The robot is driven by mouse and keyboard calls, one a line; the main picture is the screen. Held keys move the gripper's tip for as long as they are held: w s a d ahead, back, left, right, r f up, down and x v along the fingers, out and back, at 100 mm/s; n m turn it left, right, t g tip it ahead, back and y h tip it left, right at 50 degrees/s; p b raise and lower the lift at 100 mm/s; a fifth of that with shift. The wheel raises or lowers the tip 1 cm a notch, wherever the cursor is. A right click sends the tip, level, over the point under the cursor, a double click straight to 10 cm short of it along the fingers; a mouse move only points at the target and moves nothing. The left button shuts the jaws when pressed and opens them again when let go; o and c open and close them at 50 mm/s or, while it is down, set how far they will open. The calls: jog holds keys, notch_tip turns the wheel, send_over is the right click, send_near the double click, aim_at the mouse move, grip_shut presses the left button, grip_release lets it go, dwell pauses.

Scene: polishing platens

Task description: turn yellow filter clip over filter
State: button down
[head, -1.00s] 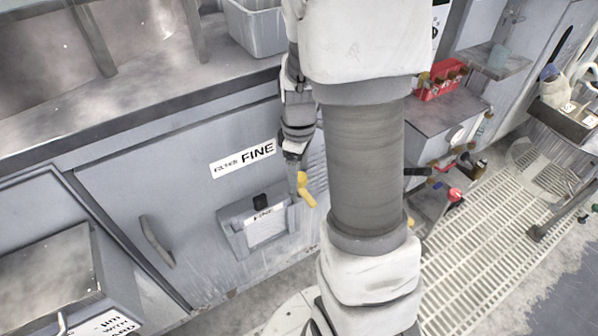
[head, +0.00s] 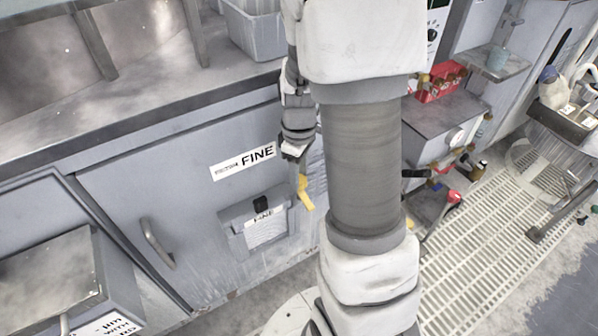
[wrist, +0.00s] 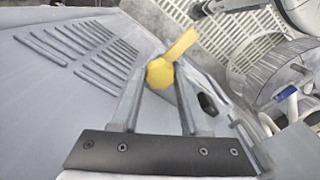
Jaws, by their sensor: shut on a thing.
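The yellow filter clip (head: 304,192) is at the right edge of the filter holder, on the grey cabinet front. The filter (head: 266,230) is a pale panel marked FINE in a grey frame with a black knob on top. My gripper (wrist: 160,76) is shut on the round hub of the clip (wrist: 162,72), whose lever points up and right in the wrist view. In the head view my gripper (head: 301,178) reaches down to the clip, and my arm partly hides the area to its right. The clip does not visibly lie across the filter's face.
A cabinet door with a handle (head: 157,243) is left of the filter. A vent with slots (wrist: 105,50) is beside the clip. A red crate (head: 440,82) and a floor grating (head: 480,230) are to the right. A grey bin (head: 252,32) stands on the worktop.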

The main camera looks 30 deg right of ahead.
jog(key=m+p, duration=0.2)
jog(key=m, duration=0.2)
jog(key=shift+r, duration=0.15)
jog(key=m+p, duration=0.2)
jog(key=m, duration=0.2)
jog(key=shift+m, duration=0.4)
jog(key=m+p, duration=0.2)
jog(key=m, duration=0.2)
jog(key=shift+m, duration=0.3)
jog(key=shift+m+p, duration=0.9)
jog(key=shift+m, duration=0.8)
jog(key=shift+c, duration=2.1)
grip_release()
